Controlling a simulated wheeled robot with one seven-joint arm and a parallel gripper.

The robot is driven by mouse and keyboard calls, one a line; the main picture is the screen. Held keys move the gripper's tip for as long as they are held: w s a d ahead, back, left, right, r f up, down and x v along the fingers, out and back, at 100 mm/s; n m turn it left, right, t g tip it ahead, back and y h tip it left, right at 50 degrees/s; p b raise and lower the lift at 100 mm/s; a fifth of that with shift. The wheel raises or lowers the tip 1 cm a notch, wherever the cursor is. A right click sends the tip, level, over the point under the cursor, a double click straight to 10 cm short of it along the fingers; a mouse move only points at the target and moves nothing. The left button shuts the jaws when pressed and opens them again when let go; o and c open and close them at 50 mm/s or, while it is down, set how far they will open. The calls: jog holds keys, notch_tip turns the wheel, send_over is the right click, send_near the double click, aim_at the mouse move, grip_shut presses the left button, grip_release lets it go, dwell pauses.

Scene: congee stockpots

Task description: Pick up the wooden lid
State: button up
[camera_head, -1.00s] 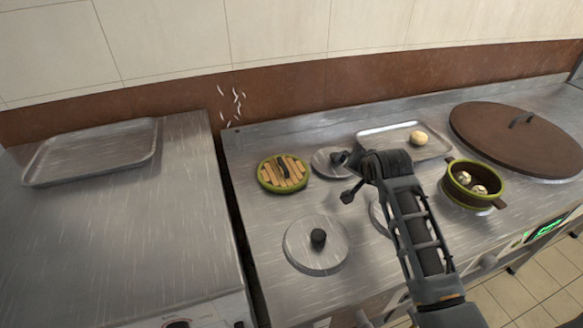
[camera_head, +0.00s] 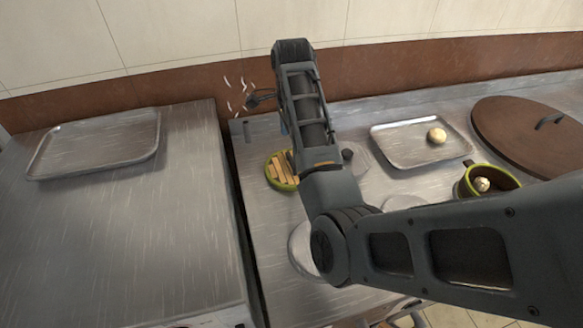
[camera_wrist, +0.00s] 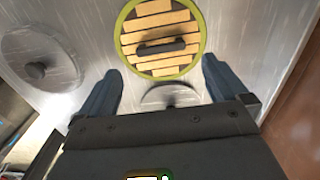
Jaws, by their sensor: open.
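The wooden lid (camera_wrist: 160,20) is round, with pale slats, a green rim and a dark bar handle (camera_wrist: 160,47). In the wrist view it lies at the top centre, just beyond my fingertips. My gripper (camera_wrist: 163,82) is open and empty, its two dark fingers spread apart and pointing at the lid. In the head view the lid (camera_head: 277,172) lies flat on the steel counter, and my arm hides its right part. In that view the gripper end (camera_head: 262,98) is partly hidden, above and behind the lid.
A green pot (camera_head: 486,180) with a pale ball inside stands at the right. A steel tray (camera_head: 400,155) holds another ball. A large brown lid (camera_head: 530,140) lies at the far right. Round metal lids (camera_wrist: 45,58) lie near the wooden lid. An empty tray (camera_head: 95,145) is at the left.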

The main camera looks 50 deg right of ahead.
aim_at(291, 166)
notch_tip(291, 166, down, 6)
jog(key=shift+f, duration=0.25)
jog(key=shift+c, duration=0.2)
jog(key=c, duration=1)
jog(key=shift+o, duration=0.2)
jog(key=shift+r, duration=0.1)
